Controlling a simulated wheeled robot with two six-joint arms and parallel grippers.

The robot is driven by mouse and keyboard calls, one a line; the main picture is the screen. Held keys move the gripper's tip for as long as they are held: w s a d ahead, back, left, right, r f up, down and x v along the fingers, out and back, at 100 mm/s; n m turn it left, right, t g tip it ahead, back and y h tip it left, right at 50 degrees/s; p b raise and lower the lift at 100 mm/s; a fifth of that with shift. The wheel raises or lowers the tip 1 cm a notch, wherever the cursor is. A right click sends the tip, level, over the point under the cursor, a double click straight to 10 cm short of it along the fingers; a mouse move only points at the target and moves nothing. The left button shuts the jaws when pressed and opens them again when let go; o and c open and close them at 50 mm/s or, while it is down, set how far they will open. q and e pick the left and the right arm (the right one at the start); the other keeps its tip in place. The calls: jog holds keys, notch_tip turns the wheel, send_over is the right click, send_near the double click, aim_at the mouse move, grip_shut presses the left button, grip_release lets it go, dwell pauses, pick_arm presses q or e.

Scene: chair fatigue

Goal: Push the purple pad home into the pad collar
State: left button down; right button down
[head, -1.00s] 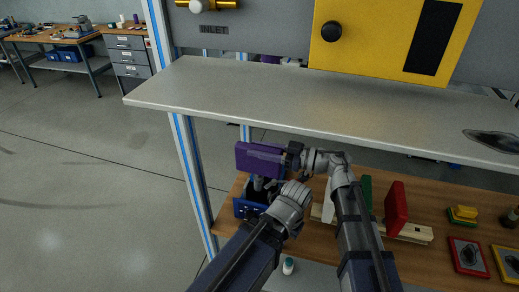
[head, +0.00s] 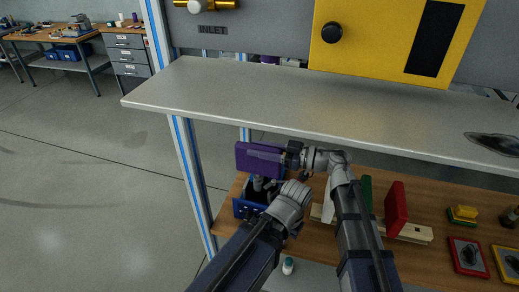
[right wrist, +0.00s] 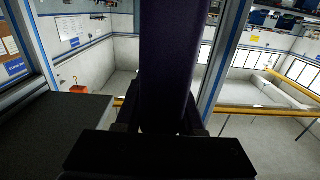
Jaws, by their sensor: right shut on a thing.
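The purple pad (head: 258,160) is held up in front of the shelf's underside, left of centre in the head view. My right gripper (head: 291,156) is shut on its right end. In the right wrist view the pad (right wrist: 168,60) stands large and dark in the middle, covering much of the view. My left gripper (head: 264,186) is just below the pad, over a blue bin; its fingers are small and partly hidden by its own wrist, so I cannot tell if they are open. I cannot make out the pad collar in either view.
The grey shelf (head: 300,100) runs just above the pad. The blue bin (head: 246,209) stands on the wooden bench (head: 395,255) below. A wooden rack (head: 410,232) holds upright boards, including a red one (head: 396,208). A blue-striped post (head: 187,165) stands left.

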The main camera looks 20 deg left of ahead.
pick_arm(q)
jog(key=shift+s, duration=0.1)
dwell(0.5)
jog(key=shift+s+f, duration=0.1)
jog(key=shift+f, duration=0.2)
pick_arm(e)
jog(key=shift+s+f, duration=0.25)
